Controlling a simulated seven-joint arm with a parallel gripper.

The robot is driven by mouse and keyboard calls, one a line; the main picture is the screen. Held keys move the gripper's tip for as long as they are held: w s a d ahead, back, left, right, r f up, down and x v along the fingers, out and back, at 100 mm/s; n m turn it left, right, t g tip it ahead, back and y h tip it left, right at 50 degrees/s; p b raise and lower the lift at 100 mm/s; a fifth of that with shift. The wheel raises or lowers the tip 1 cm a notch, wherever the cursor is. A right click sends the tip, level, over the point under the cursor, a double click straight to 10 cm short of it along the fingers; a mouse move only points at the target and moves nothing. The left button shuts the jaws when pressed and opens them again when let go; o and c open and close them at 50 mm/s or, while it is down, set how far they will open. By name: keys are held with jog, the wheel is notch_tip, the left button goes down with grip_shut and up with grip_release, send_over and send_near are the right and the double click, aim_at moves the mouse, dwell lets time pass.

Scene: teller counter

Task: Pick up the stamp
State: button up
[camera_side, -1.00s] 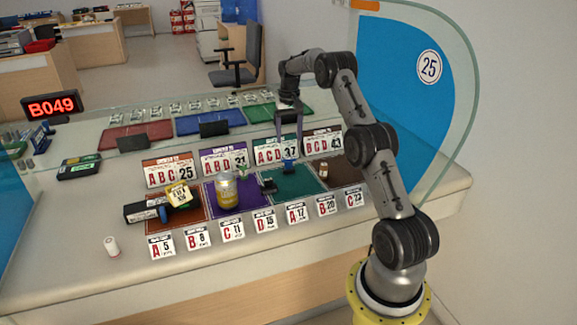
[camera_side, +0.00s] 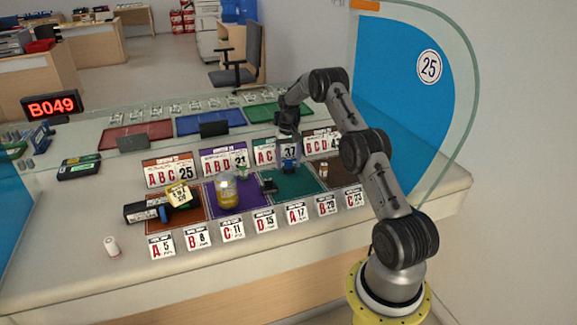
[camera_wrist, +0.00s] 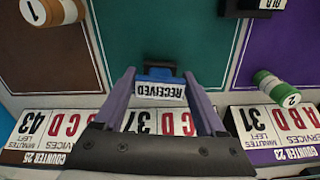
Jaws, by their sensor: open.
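The blue stamp with a white RECEIVED label (camera_wrist: 160,90) stands on the green mat (camera_wrist: 165,30), near the mat's edge by the counter cards. In the side view the stamp (camera_side: 289,167) shows as a small blue shape just below my gripper (camera_side: 289,156). My gripper (camera_wrist: 159,80) is open, with its two purple fingers on either side of the stamp in the wrist view. I cannot tell whether either finger touches it. The fingertips in the side view are partly lost against the card behind.
A roll marked 2 (camera_wrist: 275,88) lies by the purple mat, and a roll marked 1 (camera_wrist: 52,10) is on the brown mat. Counter cards (camera_side: 225,161) stand behind; a yellow-filled jar (camera_side: 227,193) is further left.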

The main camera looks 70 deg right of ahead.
jog(key=c, duration=1)
jog(key=shift+r, duration=0.15)
